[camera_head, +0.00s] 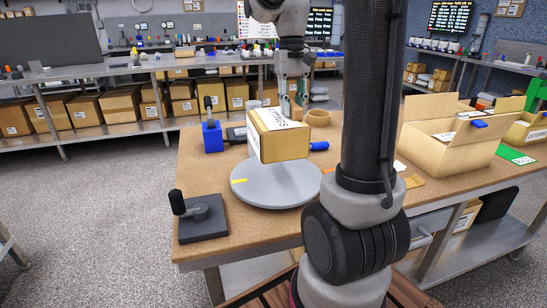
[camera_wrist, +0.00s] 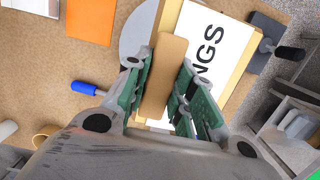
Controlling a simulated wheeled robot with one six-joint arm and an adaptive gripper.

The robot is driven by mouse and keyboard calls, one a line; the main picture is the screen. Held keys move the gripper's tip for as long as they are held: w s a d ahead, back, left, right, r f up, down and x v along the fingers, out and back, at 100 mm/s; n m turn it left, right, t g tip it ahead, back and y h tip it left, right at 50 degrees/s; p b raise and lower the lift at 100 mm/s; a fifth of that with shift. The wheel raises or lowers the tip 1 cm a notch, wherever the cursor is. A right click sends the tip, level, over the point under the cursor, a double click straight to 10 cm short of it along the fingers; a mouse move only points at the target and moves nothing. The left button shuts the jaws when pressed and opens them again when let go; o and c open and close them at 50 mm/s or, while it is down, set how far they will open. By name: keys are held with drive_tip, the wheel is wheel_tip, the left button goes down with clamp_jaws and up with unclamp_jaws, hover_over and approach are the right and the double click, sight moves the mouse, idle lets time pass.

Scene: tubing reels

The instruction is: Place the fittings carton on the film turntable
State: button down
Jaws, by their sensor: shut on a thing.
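The fittings carton (camera_head: 283,146) is a tan box with a white printed label on top. In the wrist view the carton's label (camera_wrist: 205,50) shows the letters "NGS". My gripper (camera_head: 292,112) is above the carton, and its fingers are shut on a tan upright strip (camera_wrist: 165,75) on the carton's top. The film turntable (camera_head: 275,190) is a round grey disc with a yellow mark at its left. The carton is over the back part of the disc; I cannot tell whether it touches. The disc also shows partly in the wrist view (camera_wrist: 134,32).
A black block with a knob (camera_head: 203,220) stands at the table's front left. A blue block with a black handle (camera_head: 212,136) and a tape roll (camera_head: 318,117) are behind. An open box (camera_head: 445,158) stands right. My arm hides part of the table.

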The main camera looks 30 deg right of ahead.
sight(295, 128)
wheel_tip(295, 128, down, 9)
idle(0.4)
drive_tip(key=shift+f, duration=0.1)
drive_tip(key=c, duration=1.2)
unclamp_jaws()
drive_tip(key=r, duration=0.4)
drive_tip(key=w+r, duration=0.1)
drive_tip(key=r, duration=0.6)
drive_tip(key=shift+w+d+r, duration=0.2)
drive_tip(key=shift+w+r, duration=0.1)
drive_tip(key=shift+s+a+r, duration=0.15)
drive_tip(key=shift+s+r, duration=0.05)
drive_tip(key=shift+r, duration=0.1)
drive_tip(key=s+a+t, duration=0.1)
drive_tip(key=s, duration=0.1)
drive_tip(key=s+a+n+t, duration=0.1)
drive_tip(key=s+a, duration=0.1)
drive_tip(key=s, duration=0.1)
drive_tip(key=s+a+t, duration=0.1)
drive_tip(key=s, duration=0.2)
drive_tip(key=shift+s+a+r+n, duration=0.25)
drive_tip(key=shift+a+r+n, duration=0.05)
drive_tip(key=shift+r, duration=0.05)
drive_tip(key=s+a+f+n+t, duration=0.1)
drive_tip(key=s+a+f+t, duration=0.2)
drive_tip(key=s, duration=0.5)
drive_tip(key=shift+f+n, duration=0.3)
drive_tip(key=shift+f, duration=0.45)
